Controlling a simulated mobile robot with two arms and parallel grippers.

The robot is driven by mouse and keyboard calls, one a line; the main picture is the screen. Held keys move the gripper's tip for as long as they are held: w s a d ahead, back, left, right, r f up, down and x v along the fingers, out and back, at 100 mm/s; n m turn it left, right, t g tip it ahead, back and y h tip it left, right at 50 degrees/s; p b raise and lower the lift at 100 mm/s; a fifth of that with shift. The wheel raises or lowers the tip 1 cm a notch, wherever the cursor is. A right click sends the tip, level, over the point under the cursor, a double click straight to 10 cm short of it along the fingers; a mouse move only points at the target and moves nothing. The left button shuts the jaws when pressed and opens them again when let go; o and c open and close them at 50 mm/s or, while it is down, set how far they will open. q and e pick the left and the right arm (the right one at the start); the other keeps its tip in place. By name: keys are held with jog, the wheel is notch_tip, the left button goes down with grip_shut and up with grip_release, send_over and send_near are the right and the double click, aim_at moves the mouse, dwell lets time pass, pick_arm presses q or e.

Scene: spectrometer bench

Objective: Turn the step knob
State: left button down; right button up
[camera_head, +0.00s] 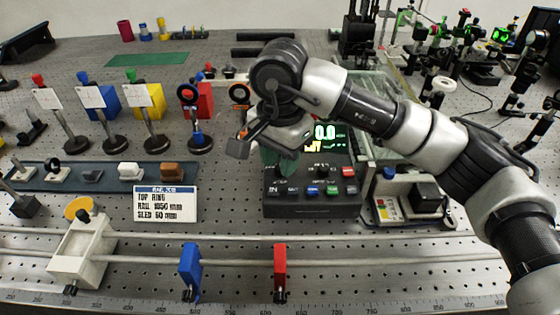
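My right arm reaches in from the right, across the box's upper part. My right gripper (246,142) is at the box's upper left, above the panel, and hides part of the box. Its fingers are seen at a slant, and whether they are open is unclear. My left gripper is not in view.
A white label card (165,204) stands left of the box. A rail with a white sled (82,250), a blue block (190,272) and a red block (280,268) runs along the front. A small instrument (385,212) stands right.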

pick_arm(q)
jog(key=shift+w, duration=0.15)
pick_arm(e)
jog(key=shift+f, duration=0.65)
grip_shut()
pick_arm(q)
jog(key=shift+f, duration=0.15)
pick_arm(e)
jog(key=shift+m+b, duration=1)
jog(key=shift+m, duration=0.3)
jog(key=m+b, duration=0.2)
jog(key=m, duration=0.2)
jog(key=shift+m, duration=0.3)
pick_arm(q)
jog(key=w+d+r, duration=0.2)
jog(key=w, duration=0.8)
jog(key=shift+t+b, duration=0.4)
jog(key=shift+b, duration=0.05)
pick_arm(e)
jog(key=shift+r+m, duration=0.1)
jog(key=shift+m, duration=0.9)
